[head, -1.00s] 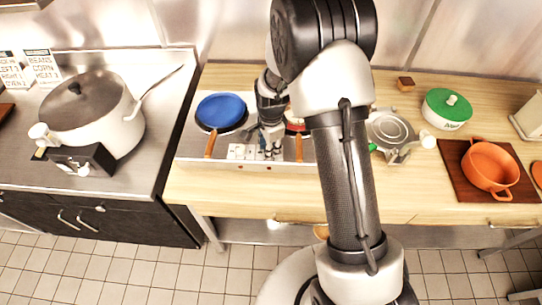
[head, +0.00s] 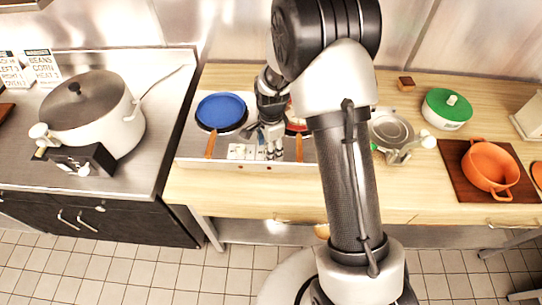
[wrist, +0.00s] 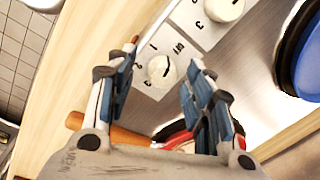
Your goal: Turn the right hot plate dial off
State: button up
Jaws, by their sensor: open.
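The right hot plate dial (wrist: 160,71) is a round white knob on a white plate marked with numbers and OFF, in the wrist view. It lies between the fingers of my open gripper (wrist: 163,60), with no clear contact. Which mark it points to is hard to tell. The left dial (wrist: 222,8) is partly cut off at the top edge. In the head view, my gripper (head: 269,150) is over the front of the hot plate unit (head: 200,163), right of the left dial's plate (head: 237,151), and hides the right dial.
A blue pan (head: 221,111) with a wooden handle sits on the left plate; a red pan (wrist: 175,131) on the right is mostly hidden by my arm. Its handle (head: 299,148) points to the front. A white pot (head: 121,138) stands at left.

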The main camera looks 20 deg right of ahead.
notch_tip(320, 180, up, 11)
jog(key=s, duration=0.1)
jog(key=shift+r, duration=0.15)
notch_tip(320, 180, up, 5)
jog(key=n+p, duration=0.4)
jog(key=n, duration=1.2)
jog(key=shift+g, duration=0.3)
jog(key=f, duration=0.5)
jog(key=f+b, duration=0.1)
jog(key=f, duration=0.5)
jog(key=w+f+b, duration=0.1)
jog(key=f, duration=0.4)
jog(key=shift+f, duration=0.4)
jog(key=shift+c, duration=0.6)
jog(key=c, duration=0.9)
jog(key=shift+c, duration=0.3)
